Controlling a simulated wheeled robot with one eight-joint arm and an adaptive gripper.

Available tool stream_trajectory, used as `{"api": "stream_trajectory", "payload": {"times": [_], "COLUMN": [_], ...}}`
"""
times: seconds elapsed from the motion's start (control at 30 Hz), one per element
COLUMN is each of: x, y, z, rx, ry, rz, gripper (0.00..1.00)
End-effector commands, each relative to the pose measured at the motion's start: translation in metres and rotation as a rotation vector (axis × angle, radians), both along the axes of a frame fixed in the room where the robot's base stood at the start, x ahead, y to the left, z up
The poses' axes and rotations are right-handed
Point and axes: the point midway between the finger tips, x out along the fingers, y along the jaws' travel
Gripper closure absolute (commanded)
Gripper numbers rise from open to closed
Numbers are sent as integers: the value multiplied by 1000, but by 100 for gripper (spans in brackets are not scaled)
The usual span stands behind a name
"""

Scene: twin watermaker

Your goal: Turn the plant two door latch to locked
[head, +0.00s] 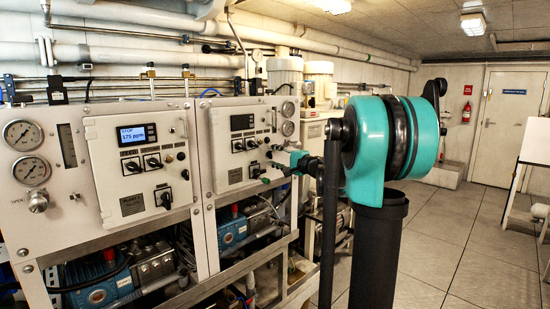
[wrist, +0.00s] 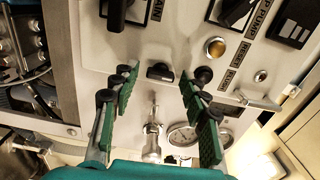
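The plant two panel (head: 227,113) is the right of two white panels in the head view. In the wrist view its face (wrist: 180,35) appears turned over. A small dark oval latch-like piece (wrist: 160,72) sits on it between my fingers; I take it for the door latch, but its lock marking is not readable. My gripper (wrist: 163,84) is open, with green pads on both sides of this piece and apparently no contact. A round black knob (wrist: 204,75) is close to the right finger. In the head view my gripper (head: 268,165) is at the panel's lower right, and the latch is hidden.
Rotary switches (wrist: 236,12) and an amber button (wrist: 215,47) are near the fingers. Gauges (wrist: 183,135) and a metal valve fitting (wrist: 152,135) lie beyond. The plant one panel (head: 105,150) stands left. Open floor (head: 440,245) is at right.

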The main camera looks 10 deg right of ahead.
Motion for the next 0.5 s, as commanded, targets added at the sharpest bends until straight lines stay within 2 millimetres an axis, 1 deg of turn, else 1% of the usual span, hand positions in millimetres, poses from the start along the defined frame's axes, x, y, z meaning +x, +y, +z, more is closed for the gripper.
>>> {"api": "stream_trajectory", "payload": {"times": [0.33,0.43,0.5], "x": [-2,-9,-18], "y": [-2,-8,-14], "z": [0,0,0], "rx": [1,1,1], "ry": [0,0,0], "rz": [-2,-2,-3], "gripper": [50,50,50]}}
